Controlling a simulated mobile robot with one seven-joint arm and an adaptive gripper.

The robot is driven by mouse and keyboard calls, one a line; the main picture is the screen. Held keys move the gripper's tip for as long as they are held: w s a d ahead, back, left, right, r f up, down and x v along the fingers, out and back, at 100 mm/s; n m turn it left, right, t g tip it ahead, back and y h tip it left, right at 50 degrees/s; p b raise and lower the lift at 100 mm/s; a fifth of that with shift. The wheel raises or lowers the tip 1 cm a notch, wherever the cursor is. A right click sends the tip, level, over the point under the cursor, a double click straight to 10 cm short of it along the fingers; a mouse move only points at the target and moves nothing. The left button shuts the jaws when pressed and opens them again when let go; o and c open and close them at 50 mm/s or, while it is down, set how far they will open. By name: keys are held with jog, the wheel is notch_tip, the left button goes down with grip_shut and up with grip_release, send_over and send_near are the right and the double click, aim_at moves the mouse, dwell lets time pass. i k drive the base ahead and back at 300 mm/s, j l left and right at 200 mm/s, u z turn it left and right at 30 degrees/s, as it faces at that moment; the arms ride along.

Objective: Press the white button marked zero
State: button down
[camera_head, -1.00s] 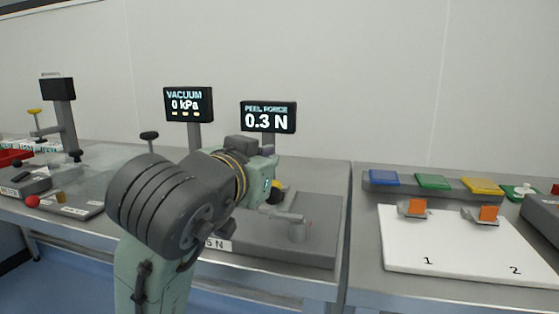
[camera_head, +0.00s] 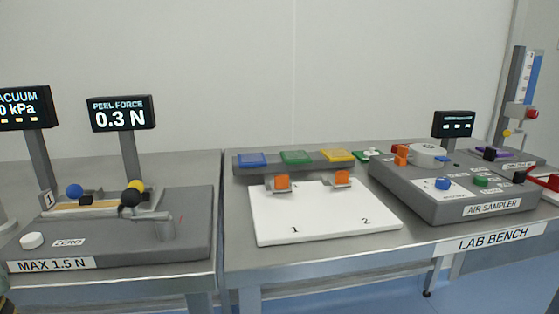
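The white button (camera_head: 32,240) is a low round disc at the front left of the grey peel force device (camera_head: 190,228). A label reading ZERO (camera_head: 69,243) lies just right of it, and a MAX 1.5 N label is on the device's front face. The peel force display (camera_head: 121,113) behind reads 0.3 N. Blue, black and yellow balls sit on the device's upper part. My gripper is not in view. Only a small greenish bit, likely of my arm, shows at the lower left edge.
A white board (camera_head: 325,223) marked 1 and 2 lies on the bench to the right, with two orange-topped pieces on it. Behind it is a rack (camera_head: 347,163) with blue, green and yellow pads. The air sampler (camera_head: 455,190) stands farther right. A narrow gap separates the two benches.

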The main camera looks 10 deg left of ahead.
aim_at(33, 240)
jog(key=u, duration=1.3)
jog(key=j+z, duration=0.4)
jog(key=j, duration=0.35)
jog(key=k+j+z, duration=0.15)
jog(key=j+z, duration=0.2)
jog(key=j, duration=0.35)
